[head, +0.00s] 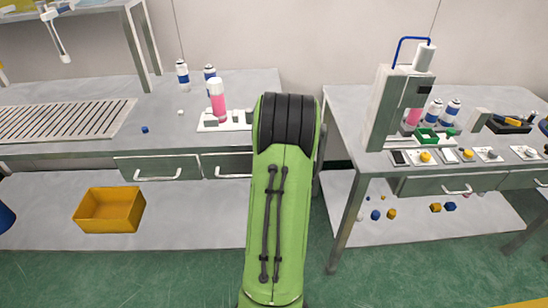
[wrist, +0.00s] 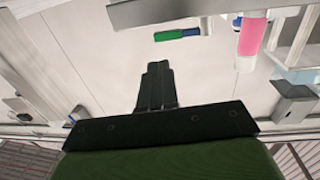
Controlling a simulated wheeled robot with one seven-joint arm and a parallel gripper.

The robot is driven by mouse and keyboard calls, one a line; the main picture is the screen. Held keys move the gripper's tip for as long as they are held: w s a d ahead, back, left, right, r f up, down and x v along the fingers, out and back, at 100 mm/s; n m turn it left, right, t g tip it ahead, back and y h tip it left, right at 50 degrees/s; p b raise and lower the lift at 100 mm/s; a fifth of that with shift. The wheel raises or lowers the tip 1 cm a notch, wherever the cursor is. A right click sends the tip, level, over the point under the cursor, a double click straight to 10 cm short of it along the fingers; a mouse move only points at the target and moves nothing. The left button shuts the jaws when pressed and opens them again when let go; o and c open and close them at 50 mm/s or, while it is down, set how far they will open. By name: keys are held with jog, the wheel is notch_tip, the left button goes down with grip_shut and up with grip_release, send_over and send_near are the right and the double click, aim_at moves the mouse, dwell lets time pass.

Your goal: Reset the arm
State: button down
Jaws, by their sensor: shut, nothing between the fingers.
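My green arm (head: 281,200) is raised in the middle of the head view, bent at a black joint between the two workbenches. My gripper is hidden in the head view. In the wrist view my gripper (wrist: 156,68) has its dark fingers together, with nothing between them and nothing touching them. A pink and white can (head: 217,102) stands on a white holder plate (head: 239,126) on the left bench. In the wrist view a pink can (wrist: 254,38) shows at the upper right, apart from the fingers.
The crimping machine (head: 397,108) with a blue tube stands on the right bench, with cans beside it and small parts in front. A yellow bin (head: 110,210) is on the left lower shelf. The floor gap between benches is clear.

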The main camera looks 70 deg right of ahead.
jog(key=shift+v, duration=0.95)
jog(key=shift+s, duration=0.1)
